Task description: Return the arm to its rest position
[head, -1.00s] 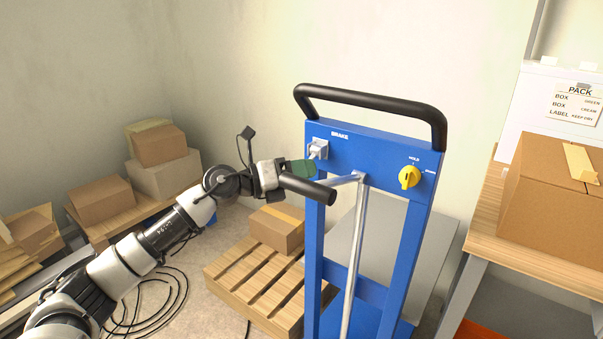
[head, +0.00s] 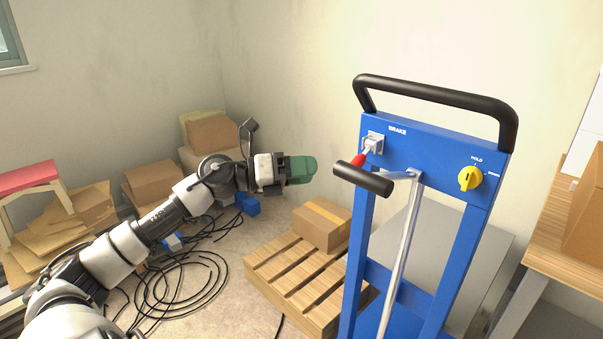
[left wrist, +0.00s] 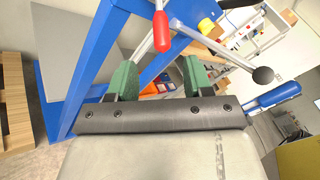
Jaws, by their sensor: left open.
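My left arm comes in from the left, and its gripper (head: 300,169) with green fingers is in the air to the left of the blue cart frame (head: 430,155). In the left wrist view the two green fingers (left wrist: 160,78) stand apart with nothing between them. The brake lever with its red grip (head: 358,160) hangs down from the grey switch on the blue panel. The red grip also shows in the left wrist view (left wrist: 161,32), beyond the fingers. A clear gap separates the gripper from the lever in the head view. My right gripper is not in view.
A black crossbar grip (head: 363,178) sticks out just below the lever. A yellow knob (head: 470,178) is on the panel's right. A wooden pallet (head: 290,285) with a carton (head: 323,223) stands below. Cartons, flat cardboard and coiled cables lie at left.

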